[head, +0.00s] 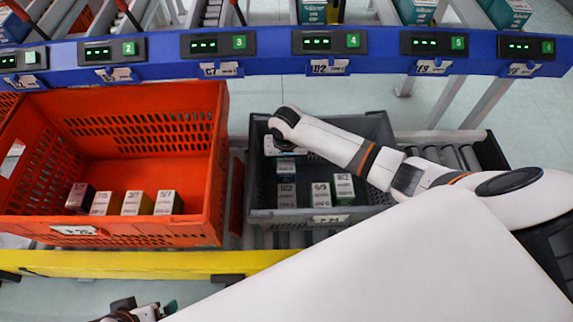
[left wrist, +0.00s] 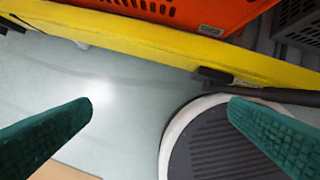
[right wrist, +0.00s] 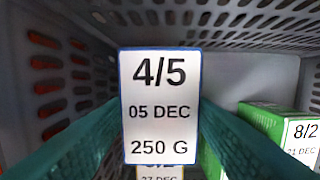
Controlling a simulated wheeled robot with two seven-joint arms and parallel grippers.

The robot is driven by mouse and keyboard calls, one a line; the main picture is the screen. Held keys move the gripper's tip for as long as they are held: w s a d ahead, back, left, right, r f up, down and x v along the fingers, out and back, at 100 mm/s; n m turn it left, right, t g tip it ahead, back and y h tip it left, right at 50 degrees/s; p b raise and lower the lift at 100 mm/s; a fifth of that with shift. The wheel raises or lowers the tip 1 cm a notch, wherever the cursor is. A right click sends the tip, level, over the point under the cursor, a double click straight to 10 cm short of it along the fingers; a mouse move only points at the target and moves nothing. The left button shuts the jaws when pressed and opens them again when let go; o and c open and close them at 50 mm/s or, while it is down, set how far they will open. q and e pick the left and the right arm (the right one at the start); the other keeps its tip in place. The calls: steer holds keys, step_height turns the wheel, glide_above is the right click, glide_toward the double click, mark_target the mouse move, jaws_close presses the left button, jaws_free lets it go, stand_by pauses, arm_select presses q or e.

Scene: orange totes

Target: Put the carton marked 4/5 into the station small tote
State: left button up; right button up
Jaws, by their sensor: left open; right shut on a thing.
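The carton marked 4/5 (right wrist: 160,72) is white-faced with blue edges and fills the middle of the right wrist view. My right gripper (right wrist: 160,112) is shut on it, one green finger on each side. In the head view the carton (head: 286,168) is inside the grey small tote (head: 262,216), towards its left back, behind other cartons. Whether it touches the tote floor I cannot tell. My left gripper (left wrist: 160,105) is open and empty over the floor, in front of the yellow rail; part of it shows at the bottom of the head view (head: 145,312).
Several cartons stand in the grey tote, including a green one marked 8/2 (right wrist: 270,125). A large orange tote (head: 215,195) at left holds several cartons along its front. A yellow rail (head: 150,263) runs in front; a blue shelf rail (head: 270,62) with numbered displays spans the back.

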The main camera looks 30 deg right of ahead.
arm_select(q)
steer(key=shift+s+r+b, duration=0.2)
steer(key=shift+s+b, duration=0.05)
steer(key=shift+b, duration=0.3)
arm_select(e)
steer(key=shift+f, duration=1.6)
steer(key=shift+f, duration=0.1)
steer(key=shift+f, duration=0.15)
steer(key=o, duration=1.1)
steer(key=shift+r, duration=0.25)
step_height(320, 180, up, 3)
steer(key=shift+s+a+p, duration=0.1)
steer(key=shift+p, duration=0.6)
steer(key=r+p, duration=0.1)
steer(key=r, duration=0.1)
steer(key=r+p, duration=0.1)
steer(key=r, duration=0.5)
steer(key=shift+s+a+r+p, duration=0.1)
steer(key=shift+s+a+p, duration=0.1)
steer(key=shift+s+p, duration=0.2)
arm_select(q)
steer(key=s+x, duration=0.1)
steer(key=x, duration=1)
steer(key=shift+s+f+g, duration=0.3)
steer(key=shift+f, duration=0.05)
arm_select(e)
steer(key=shift+r, duration=0.4)
